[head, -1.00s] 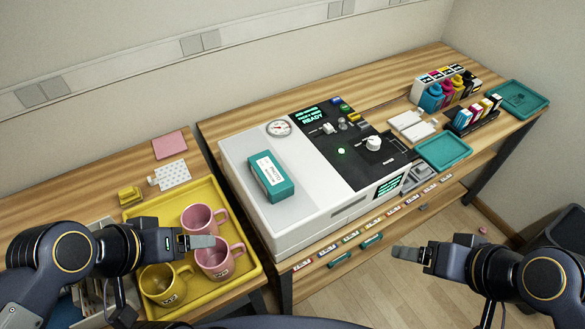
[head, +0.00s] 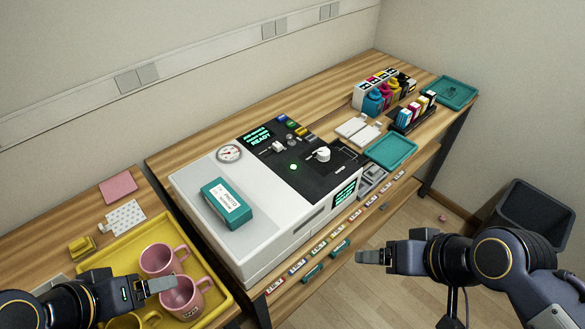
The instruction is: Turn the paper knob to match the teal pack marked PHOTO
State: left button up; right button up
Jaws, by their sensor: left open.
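The teal pack (head: 227,204) with a white label lies on the pale left part of the white press (head: 265,240). The label seems to read PHOTO. A white round knob (head: 323,154) sits on the press's black panel; I take it as the paper knob, but its markings are too small to read. My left gripper (head: 168,285) is open and empty over the pink mugs (head: 162,261), well left of the knob. My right gripper (head: 366,257) is in front of the press, away from it, with nothing visible in it; its finger gap cannot be made out.
A yellow tray (head: 222,309) with pink and yellow mugs is at lower left. Ink bottles (head: 373,102), teal trays (head: 391,150) and cartridges stand right of the press. The panel has a lit READY screen (head: 258,137), a gauge (head: 229,153) and small buttons.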

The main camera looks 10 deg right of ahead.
aim_at(323, 154)
jog(key=i+l+u, duration=0.15)
jog(key=l+u, duration=0.7)
jog(key=l, duration=0.15)
